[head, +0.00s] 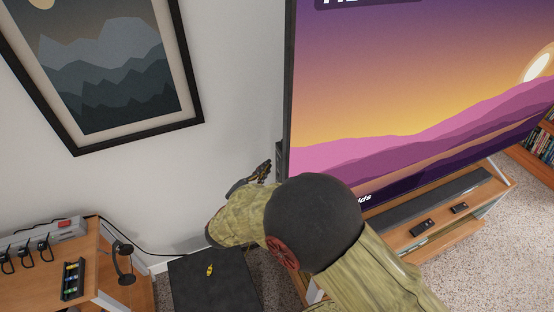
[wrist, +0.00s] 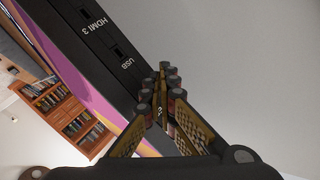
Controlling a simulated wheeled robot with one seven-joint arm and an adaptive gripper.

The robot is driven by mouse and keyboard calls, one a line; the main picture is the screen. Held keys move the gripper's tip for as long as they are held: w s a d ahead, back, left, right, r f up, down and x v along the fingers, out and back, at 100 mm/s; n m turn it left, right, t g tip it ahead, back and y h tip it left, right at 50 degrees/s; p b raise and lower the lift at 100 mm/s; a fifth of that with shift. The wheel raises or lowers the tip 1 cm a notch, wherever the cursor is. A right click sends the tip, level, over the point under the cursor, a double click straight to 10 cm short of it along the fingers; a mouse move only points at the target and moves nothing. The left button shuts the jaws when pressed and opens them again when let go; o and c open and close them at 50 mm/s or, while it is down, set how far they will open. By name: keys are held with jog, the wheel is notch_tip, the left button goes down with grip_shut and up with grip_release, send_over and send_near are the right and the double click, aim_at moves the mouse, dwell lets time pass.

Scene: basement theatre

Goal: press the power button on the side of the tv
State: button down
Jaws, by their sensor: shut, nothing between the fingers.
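The TV (head: 420,90) is on, with a purple and orange sunset on its screen, and its left edge faces my arm. In the wrist view its dark side panel (wrist: 97,45) runs diagonally, with ports marked HDMI 3 and USB (wrist: 118,52). My gripper (head: 266,168) is shut and empty beside the lower part of that edge. In the wrist view its fingertips (wrist: 166,72) come together close to the panel, just past the USB port. I cannot tell whether they touch it. No power button can be made out; the fingers cover part of the panel.
A TV stand (head: 440,213) holds a soundbar and two remotes. A dark box (head: 225,280) with a small yellow item stands below my gripper. A wooden desk (head: 85,262) with a power strip and headset is at left. A framed picture (head: 110,75) hangs on the wall.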

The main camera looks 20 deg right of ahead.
jog(key=shift+a, duration=2.65)
jog(key=shift+a, duration=0.1)
jog(key=shift+a, duration=1.15)
